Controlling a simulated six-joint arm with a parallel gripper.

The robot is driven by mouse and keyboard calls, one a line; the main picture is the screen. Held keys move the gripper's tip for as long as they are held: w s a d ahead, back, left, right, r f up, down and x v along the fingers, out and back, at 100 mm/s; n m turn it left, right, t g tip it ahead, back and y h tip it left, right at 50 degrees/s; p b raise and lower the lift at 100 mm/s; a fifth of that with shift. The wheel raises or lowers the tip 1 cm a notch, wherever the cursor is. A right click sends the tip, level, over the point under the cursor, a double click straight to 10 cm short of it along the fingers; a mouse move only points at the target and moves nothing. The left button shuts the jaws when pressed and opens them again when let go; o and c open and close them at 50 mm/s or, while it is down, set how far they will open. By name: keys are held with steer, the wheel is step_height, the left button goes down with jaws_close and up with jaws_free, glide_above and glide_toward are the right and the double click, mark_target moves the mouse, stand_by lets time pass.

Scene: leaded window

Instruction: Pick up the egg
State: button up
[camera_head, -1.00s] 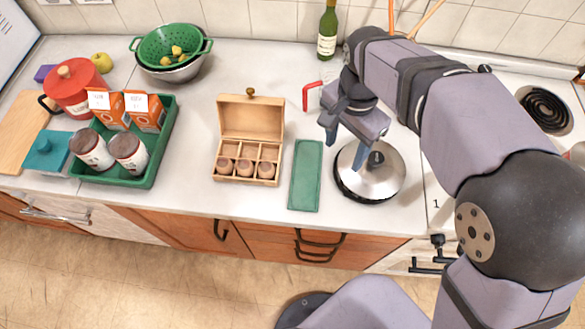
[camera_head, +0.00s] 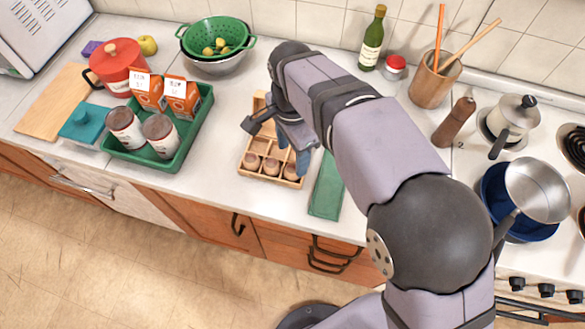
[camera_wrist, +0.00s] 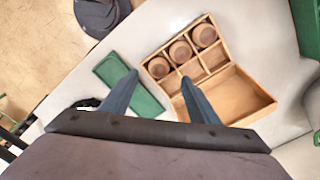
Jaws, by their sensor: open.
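A wooden compartment box (camera_head: 248,160) stands open on the counter. Its front row holds several round brown things (camera_head: 271,166), which may be eggs; I cannot tell for sure. In the wrist view the box (camera_wrist: 240,98) shows three of them (camera_wrist: 180,52) in separate compartments, and its other parts look empty. My gripper (camera_head: 292,153) is open and empty over the right side of the box. In the wrist view its fingertips (camera_wrist: 159,75) are apart, one toward the green mat and one over the box edge. My arm hides part of the box in the head view.
A green mat (camera_head: 326,188) lies right of the box. A green tray (camera_head: 193,139) with cartons and jars stands left. A green colander (camera_head: 216,36) with small yellowish things is behind. A utensil holder (camera_head: 434,82), pepper mill (camera_head: 455,122) and pans are at the right.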

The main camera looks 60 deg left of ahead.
mark_target(293, 166)
steer(key=shift+d+f+p, duration=0.1)
steer(key=shift+f+p, duration=1.2)
steer(key=shift+f, duration=1.3)
steer(key=c, duration=0.8)
